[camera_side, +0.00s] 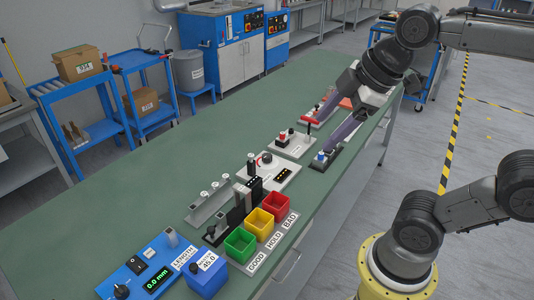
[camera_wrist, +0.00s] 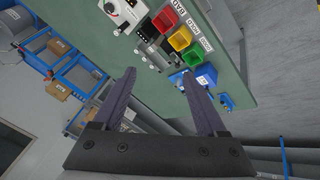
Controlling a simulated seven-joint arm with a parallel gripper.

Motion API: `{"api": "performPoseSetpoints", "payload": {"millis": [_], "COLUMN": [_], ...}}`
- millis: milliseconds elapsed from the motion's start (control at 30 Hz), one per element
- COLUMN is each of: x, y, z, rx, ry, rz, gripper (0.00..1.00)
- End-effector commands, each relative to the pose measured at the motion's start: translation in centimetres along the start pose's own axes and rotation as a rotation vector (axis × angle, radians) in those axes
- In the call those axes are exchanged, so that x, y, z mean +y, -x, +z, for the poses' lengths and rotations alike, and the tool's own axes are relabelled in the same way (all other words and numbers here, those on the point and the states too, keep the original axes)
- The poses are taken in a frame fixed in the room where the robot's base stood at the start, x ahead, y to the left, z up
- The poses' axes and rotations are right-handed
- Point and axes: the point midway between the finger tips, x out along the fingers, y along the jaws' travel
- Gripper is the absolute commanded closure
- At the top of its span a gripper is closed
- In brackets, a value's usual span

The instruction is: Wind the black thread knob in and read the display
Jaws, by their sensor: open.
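My gripper (camera_side: 313,143) is open, its two purple fingers spread above the far half of the green bench; its fingers also show empty in the wrist view (camera_wrist: 160,75). A blue LENGTH unit (camera_side: 140,266) at the near end has a lit green display (camera_side: 157,279) reading 0.0 mm and a black knob (camera_side: 121,290). A white unit (camera_side: 261,181) mid-bench has a dark panel (camera_side: 283,175) and a small round dial. I cannot tell which black knob is the thread knob. My gripper is well apart from the LENGTH unit.
Green (camera_side: 240,243), yellow (camera_side: 260,222) and red (camera_side: 276,205) bins stand by the GOOD, HOLD, BAD strip. A blue block (camera_side: 207,277) marked 45.0 is beside the LENGTH unit. Small fixtures stand under my fingers. The bench's left side is clear.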

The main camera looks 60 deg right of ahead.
Motion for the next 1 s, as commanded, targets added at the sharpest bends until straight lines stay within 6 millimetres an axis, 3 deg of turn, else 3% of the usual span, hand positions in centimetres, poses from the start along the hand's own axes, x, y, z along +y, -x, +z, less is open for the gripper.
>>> {"api": "performPoseSetpoints", "payload": {"millis": [100, 267, 467, 567, 733, 900, 1000], "x": [4.2, 10.0, 16.7, 19.7, 23.6, 25.1, 24.8], "y": [-0.3, -2.7, -8.3, -11.9, -19.0, -24.7, -26.7], "z": [-3.1, -6.1, -7.7, -7.4, -5.2, -1.9, -0.2], "rx": [-0.04, -0.093, -0.141, -0.158, -0.183, -0.208, -0.217], "ry": [0.238, 0.509, 0.74, 0.812, 0.842, 0.781, 0.755], "rz": [-0.021, -0.076, -0.173, -0.229, -0.329, -0.409, -0.451], "gripper": [0.25, 0.25, 0.25, 0.25, 0.25, 0.25, 0.25]}}
